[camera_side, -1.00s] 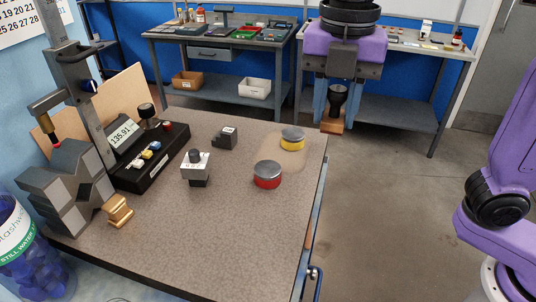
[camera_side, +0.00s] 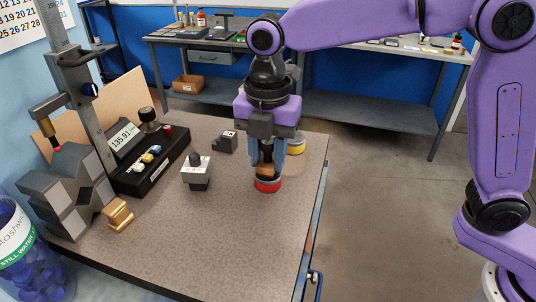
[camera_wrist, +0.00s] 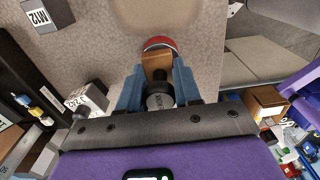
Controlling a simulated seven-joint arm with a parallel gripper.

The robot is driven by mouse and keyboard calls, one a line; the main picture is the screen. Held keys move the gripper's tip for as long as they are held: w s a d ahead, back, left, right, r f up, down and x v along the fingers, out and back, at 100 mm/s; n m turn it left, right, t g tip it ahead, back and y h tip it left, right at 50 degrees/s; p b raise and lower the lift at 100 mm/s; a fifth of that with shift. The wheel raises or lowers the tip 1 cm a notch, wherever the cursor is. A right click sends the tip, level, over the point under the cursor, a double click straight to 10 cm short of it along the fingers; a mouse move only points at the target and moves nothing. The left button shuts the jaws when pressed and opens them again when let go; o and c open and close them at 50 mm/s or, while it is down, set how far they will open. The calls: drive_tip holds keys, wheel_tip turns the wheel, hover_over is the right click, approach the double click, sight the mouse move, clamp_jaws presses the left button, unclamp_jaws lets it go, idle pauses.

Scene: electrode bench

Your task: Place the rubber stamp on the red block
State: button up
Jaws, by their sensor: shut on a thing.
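The red block (camera_side: 268,186) is a short red cylinder with a silvery top, standing near the right part of the bench; part of its red rim shows in the wrist view (camera_wrist: 160,41). My gripper (camera_side: 267,160) points down over it, shut on the rubber stamp, which has a wooden base (camera_side: 265,171) and a dark round handle. In the wrist view the stamp (camera_wrist: 157,60) sits between the blue fingers, base toward the block. The base is at or just above the block's top; I cannot tell whether they touch. The stamp hides most of the top.
A grey block with a black knob (camera_side: 196,172) and a small dark block (camera_side: 226,142) lie to the left. A readout box and a metal stand fill the left side. The front of the bench is clear.

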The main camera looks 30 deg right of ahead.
drive_tip(key=shift+f, duration=0.35)
drive_tip(key=shift+f, duration=0.1)
drive_tip(key=o, duration=1.1)
drive_tip(key=shift+c, duration=0.2)
wheel_tip(320, 180, up, 12)
drive_tip(key=shift+r, duration=0.15)
drive_tip(key=s+d+f+m, duration=0.7)
drive_tip(key=s+d+f, duration=0.2)
drive_tip(key=s+d, duration=0.2)
drive_tip(key=s+d+f+m, duration=0.7)
drive_tip(key=s+d+f, duration=0.2)
drive_tip(key=d, duration=0.6)
drive_tip(key=s, duration=0.2)
drive_tip(key=shift+s+d, duration=0.25)
drive_tip(key=shift+s, duration=0.15)
